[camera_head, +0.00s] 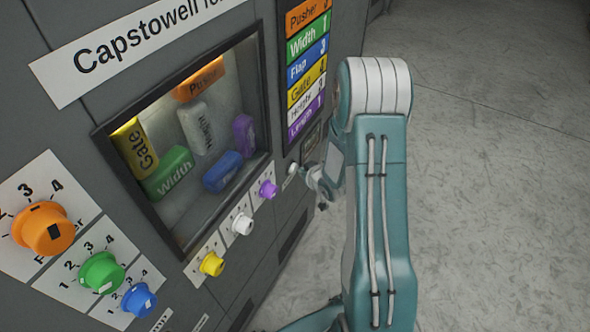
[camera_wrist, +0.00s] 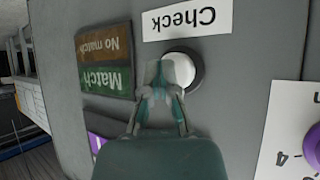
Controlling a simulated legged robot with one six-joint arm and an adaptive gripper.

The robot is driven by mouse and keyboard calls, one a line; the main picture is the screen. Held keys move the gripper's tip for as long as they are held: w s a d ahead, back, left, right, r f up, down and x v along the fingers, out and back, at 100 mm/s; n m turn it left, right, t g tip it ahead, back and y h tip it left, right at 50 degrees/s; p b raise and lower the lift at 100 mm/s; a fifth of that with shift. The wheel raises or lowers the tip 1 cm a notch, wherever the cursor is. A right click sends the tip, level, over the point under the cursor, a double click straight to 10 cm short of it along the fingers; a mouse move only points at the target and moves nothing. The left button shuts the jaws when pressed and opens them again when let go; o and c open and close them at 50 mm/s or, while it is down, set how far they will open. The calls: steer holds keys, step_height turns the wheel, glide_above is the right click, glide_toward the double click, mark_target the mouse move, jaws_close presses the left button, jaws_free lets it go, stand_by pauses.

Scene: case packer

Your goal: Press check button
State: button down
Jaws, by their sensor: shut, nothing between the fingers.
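The check button (camera_wrist: 180,71) is a round white button in a dark ring, below the upside-down "Check" label (camera_wrist: 179,22) in the wrist view. My gripper (camera_wrist: 158,72) is shut and empty, its fingertips overlapping the button's left edge in that view. I cannot tell whether they touch it. In the head view my gripper (camera_head: 316,178) is at the panel, just right of a small pale round button (camera_head: 292,169), and is partly hidden by my arm. The "Match" sign (camera_wrist: 106,80) is dark green and the "No match" sign (camera_wrist: 104,43) is brown; neither looks clearly lit.
The head view shows a window (camera_head: 240,66) with several coloured labelled blocks behind it. Orange (camera_head: 45,232), green (camera_head: 102,271), blue (camera_head: 139,300), yellow (camera_head: 212,263), white (camera_head: 242,224) and purple (camera_head: 267,189) knobs line the panel. Open floor (camera_head: 480,190) lies right.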

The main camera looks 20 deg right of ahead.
steer(key=shift+w+a, duration=0.3)
steer(key=shift+w, duration=0.1)
stand_by(0.8)
steer(key=shift+s+d, duration=0.55)
steer(key=shift+s, duration=0.2)
steer(key=s+d, duration=0.1)
steer(key=s, duration=0.1)
steer(key=s+d, duration=0.2)
stand_by(0.6)
stand_by(0.4)
